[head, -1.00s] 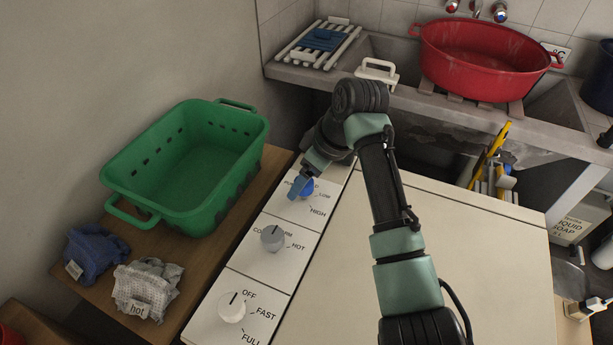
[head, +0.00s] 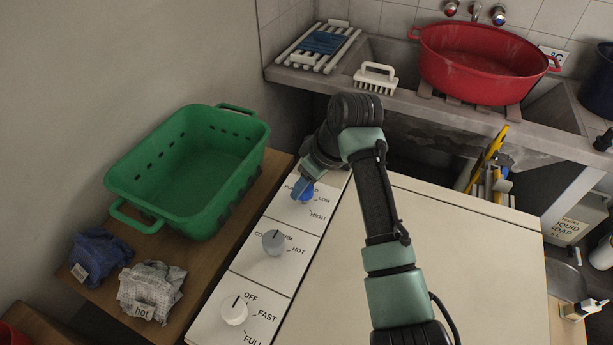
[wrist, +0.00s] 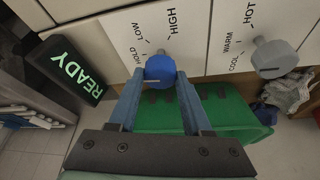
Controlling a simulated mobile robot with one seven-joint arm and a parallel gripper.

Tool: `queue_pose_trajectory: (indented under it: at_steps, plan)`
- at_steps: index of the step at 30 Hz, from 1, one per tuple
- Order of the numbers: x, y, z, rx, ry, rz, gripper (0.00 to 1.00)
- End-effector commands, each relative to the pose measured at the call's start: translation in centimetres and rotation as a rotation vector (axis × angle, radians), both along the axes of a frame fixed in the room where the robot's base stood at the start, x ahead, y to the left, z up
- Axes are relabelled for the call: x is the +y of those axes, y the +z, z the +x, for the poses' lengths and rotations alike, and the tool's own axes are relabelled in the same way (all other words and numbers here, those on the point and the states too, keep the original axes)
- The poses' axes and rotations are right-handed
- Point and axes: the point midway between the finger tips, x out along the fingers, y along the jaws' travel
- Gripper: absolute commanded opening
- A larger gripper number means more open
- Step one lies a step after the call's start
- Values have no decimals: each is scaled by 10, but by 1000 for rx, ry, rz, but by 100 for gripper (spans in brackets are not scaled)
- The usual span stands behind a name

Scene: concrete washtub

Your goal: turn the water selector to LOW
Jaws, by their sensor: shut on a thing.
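The water selector is a blue knob (head: 308,195) on the far end of the white control panel, also seen in the wrist view (wrist: 160,69). Its labels read HOLD, LOW and HIGH. My gripper (wrist: 160,88) is shut on the knob, with its blue-grey fingers on either side of it. In the head view my gripper (head: 299,190) covers part of the knob and the HOLD label. A dark line shows on the knob's face in the wrist view, but I cannot tell which label the knob points at.
A grey temperature knob (head: 273,242) and a white knob (head: 234,311) sit nearer on the same panel. A green basket (head: 190,170) stands left of it. A black READY sign (wrist: 72,70) is close beside the selector. The white top (head: 460,250) is clear.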

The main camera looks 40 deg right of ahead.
Motion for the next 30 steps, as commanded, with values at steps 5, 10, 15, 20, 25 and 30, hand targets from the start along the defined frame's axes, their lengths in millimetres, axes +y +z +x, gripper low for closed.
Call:
queue_pose_trajectory:
  at_steps: [5, 10, 15, 20, 25, 30]
  plan:
    - [4, 7, 0, 3, -138, 3, 0]
    - [4, 7, 0, 4, -300, 2, 0]
    - [5, 6, 0, 3, -456, 1, 0]
    - [6, 4, 1, 2, -588, -1, 0]
    - [5, 3, 1, 1, -702, -1, 0]
    - [5, 2, 1, -1, -779, 0, 0]
